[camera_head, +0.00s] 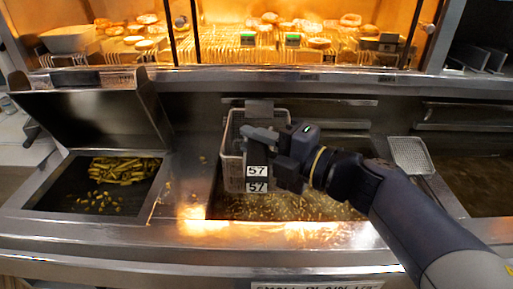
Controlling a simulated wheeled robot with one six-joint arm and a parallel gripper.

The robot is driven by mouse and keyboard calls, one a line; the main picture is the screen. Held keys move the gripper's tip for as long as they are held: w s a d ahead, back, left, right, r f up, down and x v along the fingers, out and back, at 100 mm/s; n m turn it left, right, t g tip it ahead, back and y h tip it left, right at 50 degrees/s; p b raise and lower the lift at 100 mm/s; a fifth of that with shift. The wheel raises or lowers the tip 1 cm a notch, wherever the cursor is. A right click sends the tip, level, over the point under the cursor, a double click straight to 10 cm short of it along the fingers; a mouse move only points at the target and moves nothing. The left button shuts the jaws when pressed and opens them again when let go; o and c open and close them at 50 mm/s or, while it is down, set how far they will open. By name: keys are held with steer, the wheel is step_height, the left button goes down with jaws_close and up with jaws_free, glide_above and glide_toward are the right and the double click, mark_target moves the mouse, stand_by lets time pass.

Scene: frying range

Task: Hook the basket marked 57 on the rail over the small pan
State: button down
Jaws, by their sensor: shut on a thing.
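The basket marked 57 (232,172) is a light wire basket with two white 57 tags on its right side. It hangs over the left part of the middle pan (300,208), which holds liquid with many pale bits. My gripper (274,150) is shut on the basket at its right side, near the tags; the exact grip is partly hidden by the gripper. The rail (335,102) runs along the back of this pan. The basket's top is close to the rail; I cannot tell whether it is hooked on. A front label (318,285) starting "SMALL" is cut off.
A hinged lid (85,110) stands raised at left behind a bin of fries (122,170). A mesh skimmer (410,155) lies right of my arm, beside another pan (480,185). A lit shelf with buns (300,40) spans the back.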

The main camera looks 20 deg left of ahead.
steer(key=w+a+f+b, duration=0.1)
steer(key=w+a+f, duration=0.1)
steer(key=w, duration=0.8)
steer(key=shift+w+a, duration=0.3)
steer(key=shift+w, duration=0.1)
steer(key=shift+f+b, duration=0.55)
steer(key=shift+f, duration=0.1)
stand_by(0.5)
steer(key=c, duration=1.2)
jaws_free()
steer(key=shift+f, duration=0.1)
steer(key=shift+o, duration=0.2)
steer(key=shift+d, duration=0.1)
steer(key=b+v, duration=0.1)
steer(key=v, duration=0.9)
steer(key=shift+s+d, duration=0.15)
steer(key=shift+d, duration=0.15)
